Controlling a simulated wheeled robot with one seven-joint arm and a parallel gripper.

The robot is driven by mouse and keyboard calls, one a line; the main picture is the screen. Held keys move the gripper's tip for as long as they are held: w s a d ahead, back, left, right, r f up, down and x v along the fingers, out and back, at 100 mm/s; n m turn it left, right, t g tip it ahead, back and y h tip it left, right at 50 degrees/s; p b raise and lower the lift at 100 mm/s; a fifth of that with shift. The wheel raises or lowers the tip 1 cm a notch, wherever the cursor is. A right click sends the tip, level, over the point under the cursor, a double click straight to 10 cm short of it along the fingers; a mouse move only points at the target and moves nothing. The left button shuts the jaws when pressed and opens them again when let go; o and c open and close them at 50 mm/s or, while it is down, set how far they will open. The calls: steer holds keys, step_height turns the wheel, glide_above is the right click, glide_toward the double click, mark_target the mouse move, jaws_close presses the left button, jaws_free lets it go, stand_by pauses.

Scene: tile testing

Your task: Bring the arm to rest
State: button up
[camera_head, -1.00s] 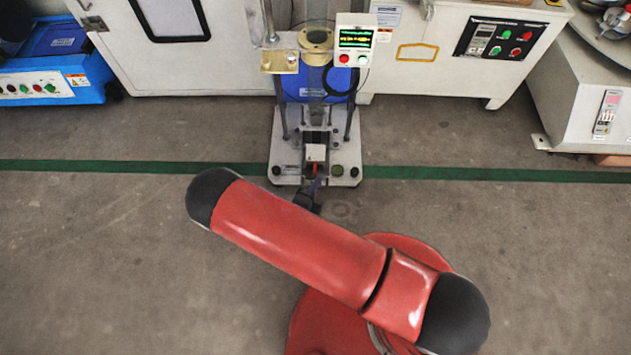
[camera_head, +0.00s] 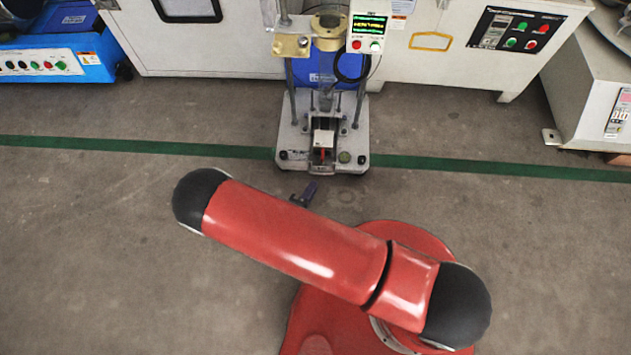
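My red arm (camera_head: 290,240) with black joint caps reaches across the lower middle of the head view, bent, with its elbow cap at the left. My gripper (camera_head: 311,190) shows only as a small dark purple-grey tip beyond the upper edge of the arm. The rest of it is hidden behind the arm. The tip is over bare floor, apart from the testing machine (camera_head: 289,158) in front. I cannot tell whether the gripper is open or shut, and I see nothing held at its tip.
The testing machine has a base plate, posts and a lit control box (camera_head: 367,33). White cabinets (camera_head: 458,45) stand along the back, a blue unit (camera_head: 62,64) at the left. A green floor line (camera_head: 450,164) crosses the room. Grey floor around me is clear.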

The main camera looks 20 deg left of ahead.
steer(key=shift+s, duration=0.15)
stand_by(0.4)
steer(key=w+d+r+m+g+h+p, duration=0.1)
steer(key=w+d+r+m+g+h, duration=0.25)
steer(key=r+m, duration=0.6)
steer(key=w+d+r+m+g+h+p, duration=0.1)
steer(key=w+d+r+m+g, duration=0.1)
steer(key=d+r+m+g, duration=0.6)
steer(key=w+d+r+m+g+h+p, duration=0.1)
steer(key=w+d+r+m+h, duration=0.25)
steer(key=r+m, duration=0.85)
steer(key=s+d+r+m+y+p, duration=0.1)
steer(key=s+d+r+m+y, duration=0.2)
steer(key=r+m, duration=0.4)
steer(key=s+d+r+m+t+y+p, duration=0.1)
steer(key=s+d+r+m+y, duration=0.3)
steer(key=r+m, duration=0.4)
steer(key=s+d+r+m+t+y+p, duration=0.1)
steer(key=s+d+r+m+y, duration=0.2)
steer(key=d+r+m, duration=0.3)
steer(key=s+r+m, duration=0.1)
steer(key=m, duration=0.1)
steer(key=shift+r+m, duration=0.35)
steer(key=shift+r, duration=0.05)
